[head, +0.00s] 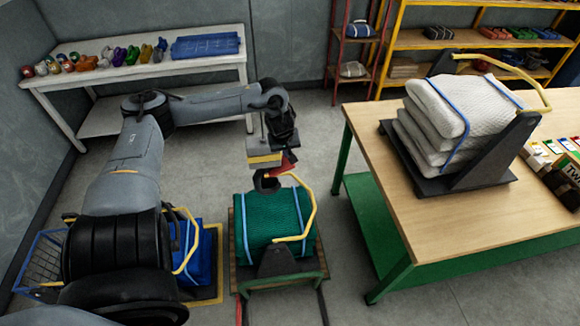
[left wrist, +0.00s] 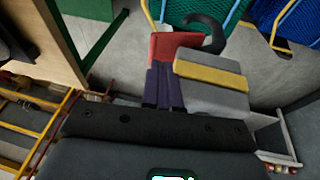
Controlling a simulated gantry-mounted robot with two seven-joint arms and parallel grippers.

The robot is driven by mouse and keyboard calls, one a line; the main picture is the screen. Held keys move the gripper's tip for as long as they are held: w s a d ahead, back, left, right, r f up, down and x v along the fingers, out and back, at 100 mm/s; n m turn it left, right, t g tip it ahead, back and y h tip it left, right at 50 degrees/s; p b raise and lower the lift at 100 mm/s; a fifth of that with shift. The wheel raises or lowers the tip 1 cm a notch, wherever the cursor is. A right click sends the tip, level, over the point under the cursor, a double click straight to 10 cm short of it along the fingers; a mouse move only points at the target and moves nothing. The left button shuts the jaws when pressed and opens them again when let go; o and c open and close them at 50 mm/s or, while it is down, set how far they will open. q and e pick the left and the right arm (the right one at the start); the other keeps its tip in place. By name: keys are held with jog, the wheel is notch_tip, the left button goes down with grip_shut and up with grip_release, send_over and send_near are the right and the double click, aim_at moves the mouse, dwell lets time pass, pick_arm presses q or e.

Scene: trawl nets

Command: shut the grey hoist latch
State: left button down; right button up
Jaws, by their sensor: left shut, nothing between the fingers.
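The hoist's grey block with a yellow band (head: 264,158) hangs above the green net bundle; it also shows in the left wrist view (left wrist: 212,82). A dark curved hook (head: 264,184) is below the block and also shows in the wrist view (left wrist: 212,30). A red piece (head: 288,162) sits beside the block, at the hook; it also shows in the wrist view (left wrist: 178,44). I cannot tell which part is the latch. My left gripper (head: 287,148) is shut and empty, its dark fingertips (left wrist: 165,72) at the red piece; contact is unclear. My right gripper is out of view.
The green net bundle (head: 262,222) with a yellow bail (head: 312,205) stands below the hook. A blue bundle (head: 203,262) is to its left. A wooden table (head: 400,235) with white nets (head: 440,110) stands right. A white bench (head: 110,85) is behind.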

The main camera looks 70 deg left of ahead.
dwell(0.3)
pick_arm(q)
jog(key=b, duration=0.5)
send_over(291, 167)
jog(key=s+d, duration=0.1)
notch_tip(291, 167, down, 8)
jog(key=shift+d+f, duration=0.1)
jog(key=shift+d, duration=0.05)
jog(key=shift+w+a+f, duration=0.15)
jog(key=shift+a+f, duration=0.1)
jog(key=shift+f, duration=0.4)
